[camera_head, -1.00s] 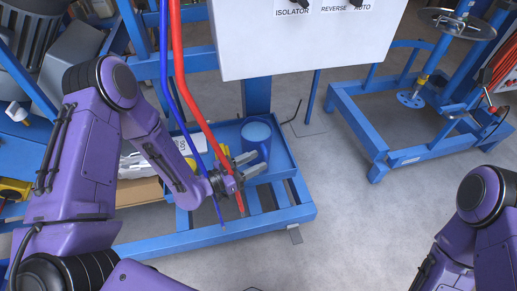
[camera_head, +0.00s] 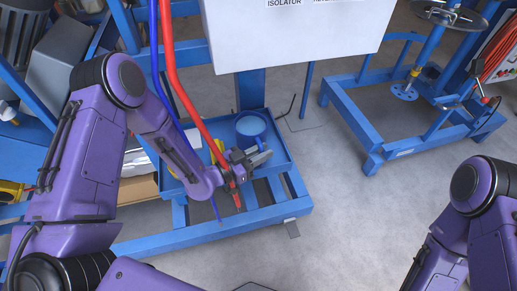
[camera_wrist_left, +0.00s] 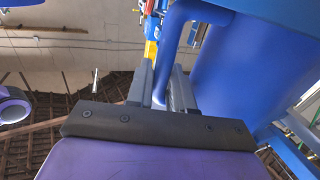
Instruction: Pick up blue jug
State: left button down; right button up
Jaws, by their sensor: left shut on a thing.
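The blue jug (camera_head: 252,126) stands upright in the blue tray at the foot of the machine in the head view. My left gripper (camera_head: 260,155) is at its near side, with its fingers shut on the jug's handle. In the left wrist view, the handle (camera_wrist_left: 172,50) passes between the two fingers (camera_wrist_left: 162,85), and the jug's body (camera_wrist_left: 255,75) fills the right side. I cannot tell whether the jug's base is off the tray. My right gripper is out of view; only part of that arm shows at the right edge.
A red hose (camera_head: 182,95) and a blue hose (camera_head: 157,75) hang down beside my left forearm and wrist. A white control box (camera_head: 290,35) overhangs the tray (camera_head: 285,165). Another blue machine frame (camera_head: 345,125) stands to the right, with clear grey floor in front.

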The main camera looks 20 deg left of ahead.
aim_at(261, 148)
pick_arm(q)
jog(key=shift+r, duration=0.4)
jog(key=r, duration=0.3)
jog(key=shift+s+r, duration=0.15)
jog(key=shift+s, duration=0.15)
jog(key=s+r+p, duration=0.9)
jog(key=s, duration=0.4)
jog(key=shift+s+d, duration=0.2)
jog(key=shift+d, duration=0.1)
